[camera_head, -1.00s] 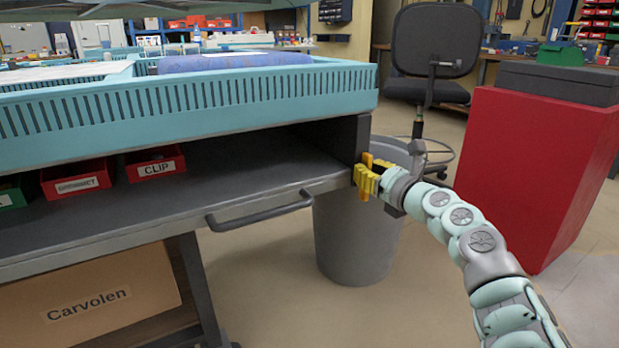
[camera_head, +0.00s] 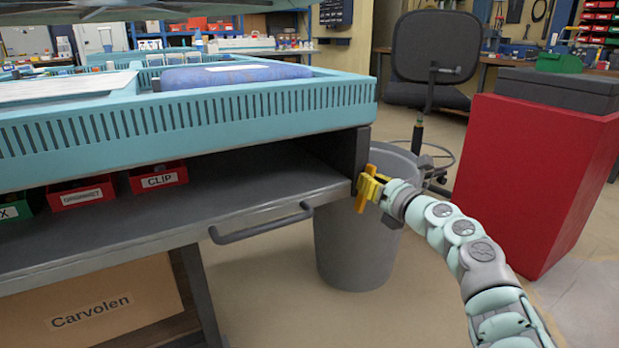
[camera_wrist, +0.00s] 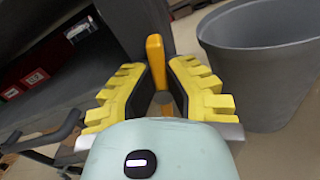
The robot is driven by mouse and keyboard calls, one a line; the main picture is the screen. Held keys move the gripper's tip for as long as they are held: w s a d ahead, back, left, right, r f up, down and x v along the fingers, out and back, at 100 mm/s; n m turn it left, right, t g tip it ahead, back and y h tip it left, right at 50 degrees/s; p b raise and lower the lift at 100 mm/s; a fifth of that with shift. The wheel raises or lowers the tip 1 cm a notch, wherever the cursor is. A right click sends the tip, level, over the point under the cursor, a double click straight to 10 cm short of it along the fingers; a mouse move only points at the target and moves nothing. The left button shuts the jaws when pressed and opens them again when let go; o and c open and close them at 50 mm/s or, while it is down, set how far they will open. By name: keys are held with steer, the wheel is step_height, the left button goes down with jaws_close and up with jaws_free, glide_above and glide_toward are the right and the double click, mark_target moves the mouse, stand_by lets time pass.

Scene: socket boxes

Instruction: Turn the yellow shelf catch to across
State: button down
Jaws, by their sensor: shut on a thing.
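The yellow shelf catch (camera_head: 360,203) is on the right front corner of the grey shelf, by the dark upright. It is a small orange-yellow bar and stands close to upright, slightly tilted, in the head view. My gripper (camera_head: 373,187) reaches it from the right, and its yellow fingers are shut on it. In the wrist view the catch (camera_wrist: 155,55) runs up between the two fingertips (camera_wrist: 158,75).
The grey shelf (camera_head: 240,200) has a bar handle (camera_head: 262,228) on its front edge. Red bins (camera_head: 158,178) sit inside. A grey waste bin (camera_head: 355,250) stands close below my gripper. A red cabinet (camera_head: 530,180) stands to the right of my arm.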

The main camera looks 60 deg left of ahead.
steer(key=shift+w+d+f+m+p, duration=0.1)
steer(key=shift+w+f+m+p, duration=0.2)
steer(key=shift+m+p, duration=1.8)
steer(key=shift+w+a+f+m+p, duration=0.1)
steer(key=shift+w+f+m+p, duration=0.25)
steer(key=shift+m+p, duration=1.7)
steer(key=shift+w+d+f+m+p, duration=0.15)
steer(key=shift+f+m+p, duration=0.45)
steer(key=shift+m, duration=2.85)
steer(key=shift+r, duration=0.1)
steer(key=c, duration=1)
jaws_free()
steer(key=shift+r, duration=0.1)
steer(key=s+d, duration=0.1)
steer(key=d, duration=1.1)
